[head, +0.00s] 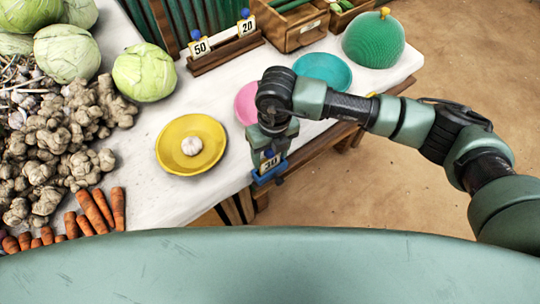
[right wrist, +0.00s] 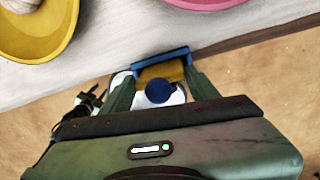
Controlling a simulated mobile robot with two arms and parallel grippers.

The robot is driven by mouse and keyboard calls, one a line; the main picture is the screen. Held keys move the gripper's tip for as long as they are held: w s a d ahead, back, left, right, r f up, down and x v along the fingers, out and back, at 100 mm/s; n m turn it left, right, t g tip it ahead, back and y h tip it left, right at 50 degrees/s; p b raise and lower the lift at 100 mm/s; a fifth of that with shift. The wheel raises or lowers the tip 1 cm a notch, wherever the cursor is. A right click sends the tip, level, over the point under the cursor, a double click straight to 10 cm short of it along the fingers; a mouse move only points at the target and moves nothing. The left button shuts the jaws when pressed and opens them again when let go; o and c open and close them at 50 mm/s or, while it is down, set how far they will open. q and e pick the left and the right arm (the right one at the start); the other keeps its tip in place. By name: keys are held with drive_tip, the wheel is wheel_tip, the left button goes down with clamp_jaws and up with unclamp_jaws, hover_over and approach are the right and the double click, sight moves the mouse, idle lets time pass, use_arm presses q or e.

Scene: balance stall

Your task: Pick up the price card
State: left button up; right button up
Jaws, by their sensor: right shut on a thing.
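My right gripper (head: 270,166) points down just off the front edge of the table (head: 140,185). It is shut on a price card (head: 269,162) that appears to read 30. In the right wrist view the card's dark blue knob (right wrist: 158,91) shows between the fingers, with part of its white face (right wrist: 178,98) behind. A blue strip with a yellow-brown part (right wrist: 160,72) is at the fingertips. Two other price cards, a 50 (head: 200,48) and a 20 (head: 246,27), stand in wooden holders at the back. My left gripper is not in view.
A yellow plate (head: 171,159) with a garlic bulb (head: 192,146) lies left of the gripper. A pink plate (head: 246,103) is partly hidden behind my arm; a teal plate (head: 323,71) and green dome (head: 374,39) lie beyond. Cabbages, ginger and carrots crowd the left.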

wheel_tip(320, 180, up, 19)
drive_tip(key=shift+r+b, duration=0.1)
drive_tip(key=shift+b, duration=0.8)
drive_tip(key=shift+r+p, duration=0.7)
drive_tip(key=shift+r, duration=1.4)
